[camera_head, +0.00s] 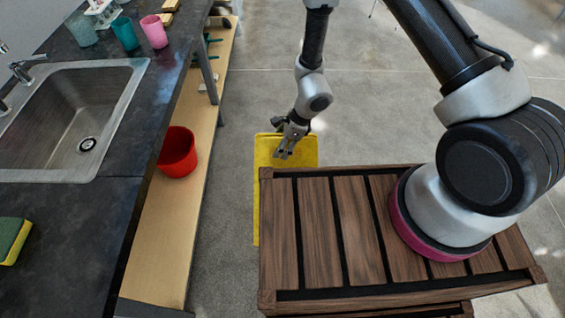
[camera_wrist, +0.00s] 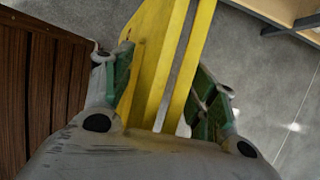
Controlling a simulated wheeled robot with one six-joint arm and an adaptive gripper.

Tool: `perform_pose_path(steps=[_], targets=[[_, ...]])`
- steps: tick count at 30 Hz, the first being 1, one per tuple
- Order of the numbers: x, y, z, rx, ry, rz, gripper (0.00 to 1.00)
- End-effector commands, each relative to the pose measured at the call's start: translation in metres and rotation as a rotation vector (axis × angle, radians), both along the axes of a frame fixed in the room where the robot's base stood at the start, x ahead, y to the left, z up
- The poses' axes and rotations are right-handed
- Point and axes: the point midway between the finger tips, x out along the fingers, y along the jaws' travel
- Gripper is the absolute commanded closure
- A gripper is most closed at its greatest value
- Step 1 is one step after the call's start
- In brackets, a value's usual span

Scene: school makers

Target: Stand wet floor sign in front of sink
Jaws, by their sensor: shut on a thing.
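The yellow wet floor sign (camera_head: 267,150) is upright beside the wooden top of my base in the head view, to the right of the counter. My gripper (camera_head: 284,148) is at its top edge and shut on it. In the wrist view the yellow sign (camera_wrist: 163,60) runs between the two green-padded fingers of my gripper (camera_wrist: 160,95), with its panels a little apart. The sign's lower part is partly hidden behind my base, so I cannot tell whether it touches the floor. The steel sink (camera_head: 75,115) is set in the dark counter at the left.
A red bucket (camera_head: 177,152) stands on the wooden lower shelf (camera_head: 160,230) under the counter (camera_head: 95,215). A yellow-green sponge (camera_head: 12,240) and several cups, one pink (camera_head: 154,31), are on the counter. Grey floor (camera_head: 222,200) is clear between shelf and sign.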

Motion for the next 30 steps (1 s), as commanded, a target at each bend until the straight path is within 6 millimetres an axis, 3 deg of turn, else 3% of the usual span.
perform_pose_path(steps=[11,21,22,25,30], targets=[[0.0,0.0,-0.044,0.0,0.0,0.001,1.0],[0.0,0.0,-0.047,0.001,-0.001,0.001,1.0],[0.0,0.0,-0.048,0.0,0.0,0.001,0.4],[0.0,0.0,-0.048,0.0,0.0,0.001,0.22],[0.0,0.0,-0.048,0.0,0.0,0.001,0.2]])
